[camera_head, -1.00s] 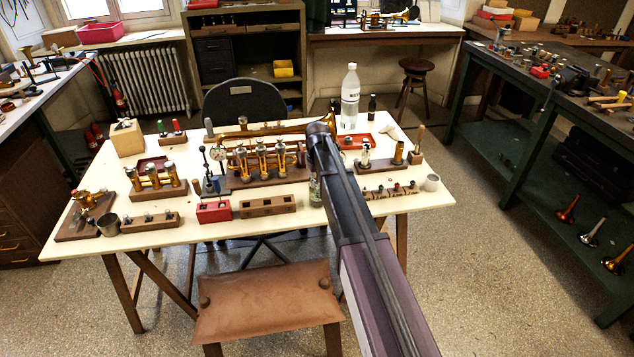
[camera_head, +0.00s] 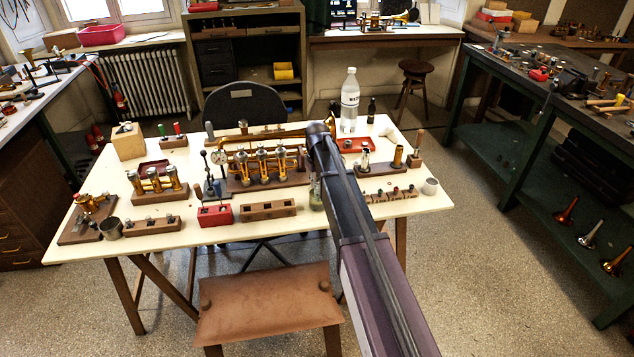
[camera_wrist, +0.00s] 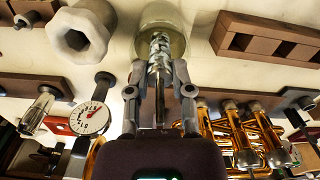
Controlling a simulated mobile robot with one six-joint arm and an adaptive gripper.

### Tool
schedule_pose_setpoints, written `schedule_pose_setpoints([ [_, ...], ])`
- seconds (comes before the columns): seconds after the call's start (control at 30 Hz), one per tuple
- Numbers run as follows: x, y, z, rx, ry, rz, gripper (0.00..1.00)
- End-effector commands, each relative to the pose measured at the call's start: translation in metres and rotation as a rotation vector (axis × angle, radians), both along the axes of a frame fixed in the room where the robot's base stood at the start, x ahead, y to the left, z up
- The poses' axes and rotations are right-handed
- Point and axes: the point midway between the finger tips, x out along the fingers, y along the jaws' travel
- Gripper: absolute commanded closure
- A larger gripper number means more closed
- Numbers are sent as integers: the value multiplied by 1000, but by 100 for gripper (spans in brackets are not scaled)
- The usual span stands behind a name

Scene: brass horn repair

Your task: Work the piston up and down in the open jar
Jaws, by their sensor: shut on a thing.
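The jar (camera_wrist: 162,15) is clear, rounded glass and stands at the top of the wrist view. It also shows in the head view (camera_head: 316,201) at the table's front edge, partly hidden by my arm. The piston (camera_wrist: 159,48) is a mottled silver cylinder with a thin stem (camera_wrist: 159,105) toward my palm. My gripper (camera_wrist: 160,75) is shut on it, with one finger on each side. The piston's far end is at or within the jar's mouth; how deep I cannot tell. In the head view my arm hides the fingers and the piston.
A round dial gauge (camera_wrist: 90,118) and a brass valve assembly (camera_wrist: 250,135) stand close to my gripper. A wooden block with square holes (camera_head: 268,209) lies left of the jar. A rack of small parts (camera_head: 392,195) and a metal cup (camera_head: 430,187) are at the right.

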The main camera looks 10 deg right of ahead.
Motion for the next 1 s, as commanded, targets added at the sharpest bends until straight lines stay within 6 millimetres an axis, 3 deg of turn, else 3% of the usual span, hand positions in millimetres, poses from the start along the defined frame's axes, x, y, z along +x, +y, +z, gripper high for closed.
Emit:
schedule_pose_setpoints([
  [0.53, 0, 0, 1, 0, 0, 0, 100],
  [1.0, 0, 0, -21, 0, 0, 0, 100],
])
